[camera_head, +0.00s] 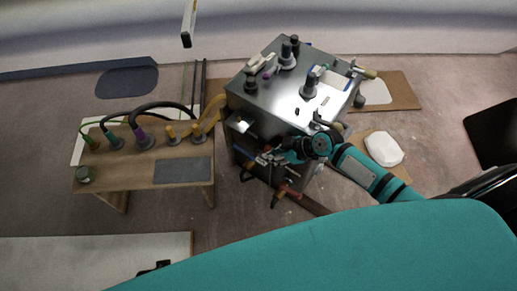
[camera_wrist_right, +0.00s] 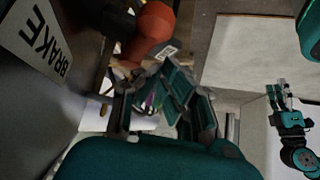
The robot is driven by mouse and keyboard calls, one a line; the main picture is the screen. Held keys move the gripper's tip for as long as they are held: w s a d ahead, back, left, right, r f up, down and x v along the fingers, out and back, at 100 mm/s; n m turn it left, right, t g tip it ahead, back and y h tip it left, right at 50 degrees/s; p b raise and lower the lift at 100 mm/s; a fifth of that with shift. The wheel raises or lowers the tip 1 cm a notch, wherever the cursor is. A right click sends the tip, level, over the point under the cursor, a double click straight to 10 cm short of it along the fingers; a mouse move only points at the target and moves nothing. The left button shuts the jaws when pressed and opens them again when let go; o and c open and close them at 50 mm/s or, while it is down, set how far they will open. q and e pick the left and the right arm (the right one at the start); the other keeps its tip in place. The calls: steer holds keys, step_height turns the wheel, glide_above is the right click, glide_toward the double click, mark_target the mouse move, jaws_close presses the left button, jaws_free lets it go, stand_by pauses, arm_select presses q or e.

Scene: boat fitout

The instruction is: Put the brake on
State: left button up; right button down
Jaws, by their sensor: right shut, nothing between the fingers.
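In the right wrist view, a white plate lettered BRAKE (camera_wrist_right: 35,45) is on the grey cabinet's side at the left. An orange-red lever or knob (camera_wrist_right: 150,30) with a dark part beside it sticks out next to it. My right gripper (camera_wrist_right: 165,92) is shut and empty just below the orange-red part in that view; I cannot tell whether they touch. In the head view, my right gripper (camera_head: 268,157) is at the cabinet's front face, above a reddish handle (camera_head: 289,190). A teal arm with a small gripper (camera_wrist_right: 278,94), apparently my left, shows far right in the wrist view.
The metal cabinet (camera_head: 270,105) carries several dark knobs and small items on top. A wooden bench (camera_head: 125,180) with plugs and cables stands to its left. A white rounded object (camera_head: 384,148) lies on a board at the right. Floor between bench and cabinet is narrow.

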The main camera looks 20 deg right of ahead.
arm_select(q)
steer(key=shift+s, duration=0.1)
arm_select(e)
steer(key=v, duration=1.2)
steer(key=s+a+f+m+g+h, duration=0.2)
steer(key=s+a+f+m+h, duration=0.15)
steer(key=s+f, duration=0.65)
steer(key=s+a+f+m+g+h, duration=0.1)
steer(key=s+a+f+m+h, duration=0.4)
steer(key=f, duration=0.9)
arm_select(q)
steer(key=s+a+g+p, duration=0.1)
steer(key=s+a+p, duration=0.2)
steer(key=s+p, duration=1.3)
steer(key=shift+s+f, duration=0.3)
steer(key=shift+s, duration=0.2)
arm_select(e)
steer(key=s+d+y, duration=0.1)
steer(key=s+d, duration=0.1)
steer(key=s, duration=0.7)
steer(key=s+d+n+g+y, duration=0.1)
steer(key=s+d, duration=0.2)
steer(key=s, duration=0.6)
steer(key=shift+d+g, duration=0.2)
steer(key=shift+g, duration=0.1)
steer(key=shift+r, duration=0.1)
